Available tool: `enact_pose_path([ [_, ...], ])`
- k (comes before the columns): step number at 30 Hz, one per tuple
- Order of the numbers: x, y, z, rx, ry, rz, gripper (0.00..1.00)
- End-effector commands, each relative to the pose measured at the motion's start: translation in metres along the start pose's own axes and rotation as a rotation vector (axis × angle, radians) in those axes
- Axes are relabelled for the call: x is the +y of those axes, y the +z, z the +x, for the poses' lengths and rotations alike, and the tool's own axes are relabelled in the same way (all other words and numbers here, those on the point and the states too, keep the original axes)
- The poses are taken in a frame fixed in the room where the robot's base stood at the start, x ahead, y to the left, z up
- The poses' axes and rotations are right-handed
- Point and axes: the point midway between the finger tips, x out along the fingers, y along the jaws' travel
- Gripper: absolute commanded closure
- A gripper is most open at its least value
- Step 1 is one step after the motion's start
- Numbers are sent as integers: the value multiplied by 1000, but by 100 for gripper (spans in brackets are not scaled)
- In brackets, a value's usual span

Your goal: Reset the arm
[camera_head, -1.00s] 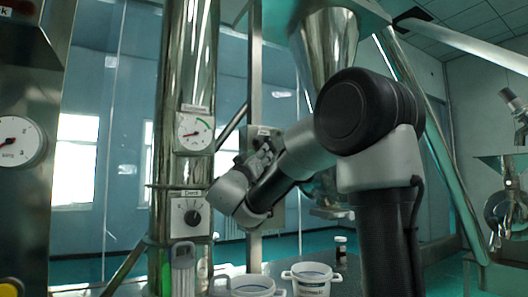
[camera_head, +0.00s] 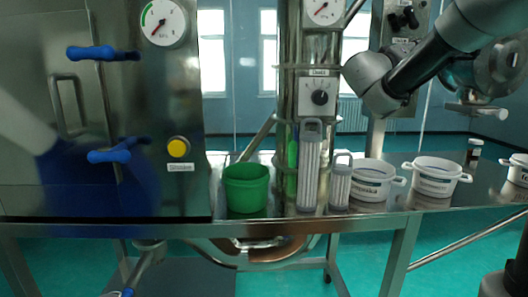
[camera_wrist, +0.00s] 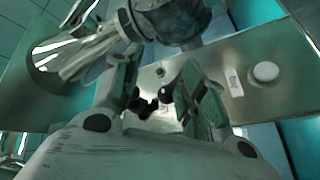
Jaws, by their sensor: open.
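In the wrist view my gripper (camera_wrist: 162,98) is open, with its two green-padded fingers apart. Nothing is clearly held between them. A metal panel with dark knobs shows behind the fingers, and I cannot tell whether they touch. In the head view my arm (camera_head: 425,65) comes in from the upper right and bends at a pale wrist joint beside the steel column. The gripper itself is not clearly distinguishable there from the dark parts near the small panel.
A steel table (camera_head: 300,222) carries a green bucket (camera_head: 246,190), clear canisters (camera_head: 310,170), white tubs (camera_head: 436,178) and a small dark bottle (camera_head: 473,152). A steel column (camera_head: 312,110) with a dial rises behind. A cabinet (camera_head: 100,120) with blue handles stands left.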

Motion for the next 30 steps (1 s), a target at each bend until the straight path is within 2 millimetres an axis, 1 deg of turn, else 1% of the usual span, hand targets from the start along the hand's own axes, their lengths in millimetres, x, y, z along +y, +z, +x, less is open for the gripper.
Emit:
enact_pose_path([
  [1,-6,33,3,-111,-48,-99,58],
  [2,-8,54,3,-181,-87,-161,58],
  [3,-9,84,0,-274,-144,-231,58],
  [4,-10,106,-4,-340,-194,-279,58],
  [5,-10,128,-9,-403,-249,-322,58],
  [6,-11,157,-20,-483,-331,-369,58],
  [7,-11,178,-30,-538,-397,-397,58],
  [8,-12,198,-41,-589,-466,-418,58],
  [9,-13,223,-59,-647,-563,-436,58],
  [11,-16,256,-89,-717,-714,-443,58],
  [12,-17,275,-111,-753,-815,-432,58],
  [14,-21,298,-147,-789,-964,-392,58],
  [15,-24,310,-171,-803,-1058,-349,58],
  [17,-27,322,-207,-814,-1183,-267,58],
  [18,-29,327,-229,-816,-1253,-201,58],
  [21,-28,331,-273,-831,-1362,-10,58],
  [22,-27,331,-281,-835,-1376,34,58],
  [24,-21,332,-290,-826,-1387,92,58],
  [27,-12,330,-290,-792,-1375,123,58],
  [30,-7,328,-289,-776,-1368,139,58],
])
